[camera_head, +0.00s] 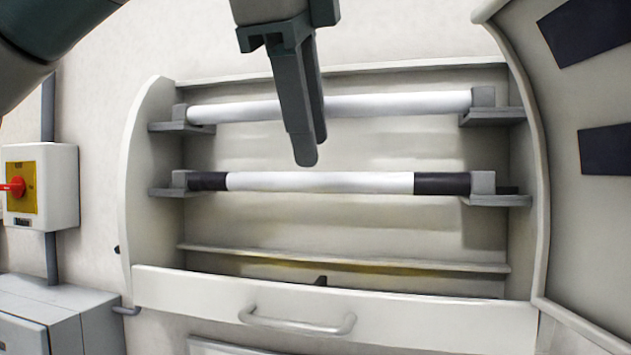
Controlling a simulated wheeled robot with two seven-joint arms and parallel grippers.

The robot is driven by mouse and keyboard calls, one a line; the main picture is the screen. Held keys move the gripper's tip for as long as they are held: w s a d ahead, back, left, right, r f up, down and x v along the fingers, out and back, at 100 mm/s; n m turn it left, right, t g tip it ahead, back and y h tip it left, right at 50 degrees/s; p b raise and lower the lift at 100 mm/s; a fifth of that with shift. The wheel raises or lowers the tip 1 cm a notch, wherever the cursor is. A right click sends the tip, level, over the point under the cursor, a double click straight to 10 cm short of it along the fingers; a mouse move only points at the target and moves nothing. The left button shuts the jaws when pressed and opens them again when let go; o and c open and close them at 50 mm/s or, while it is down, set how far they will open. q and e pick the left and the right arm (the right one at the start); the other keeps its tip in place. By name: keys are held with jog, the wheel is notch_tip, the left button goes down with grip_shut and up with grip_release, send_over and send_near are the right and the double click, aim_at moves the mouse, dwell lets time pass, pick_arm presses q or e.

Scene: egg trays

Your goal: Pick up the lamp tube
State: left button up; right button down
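Two lamp tubes lie level in a white wall fixture (153,130). The upper tube (400,104) is white along its whole visible length and rests between two grey end holders. The lower tube (350,182) is white with dark bands at both ends and also sits between grey holders. My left gripper (310,155) comes down from the top and hides a short part of the upper tube. Its fingertips end just above the lower tube in the picture. The fingers overlap in this view, so their gap and any contact cannot be told. My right gripper is not in view.
The fixture's front panel has a handle (297,322) along the bottom. A curved side panel with dark patches (608,150) stands at the right. A switch box with a red knob (40,187) is on the left wall, above a grey cabinet (50,305).

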aim_at(314, 174)
pick_arm(q)
jog(key=shift+w, duration=0.1)
jog(key=shift+w+f+p, duration=0.45)
jog(key=shift+p, duration=0.2)
jog(key=p+x, duration=0.1)
jog(key=x, duration=0.2)
jog(key=shift+w+a+p, duration=0.1)
jog(key=shift+p, duration=0.2)
jog(key=shift+w+f, duration=0.2)
jog(key=shift+f, duration=0.15)
jog(key=shift+s, duration=0.1)
jog(key=c, duration=0.6)
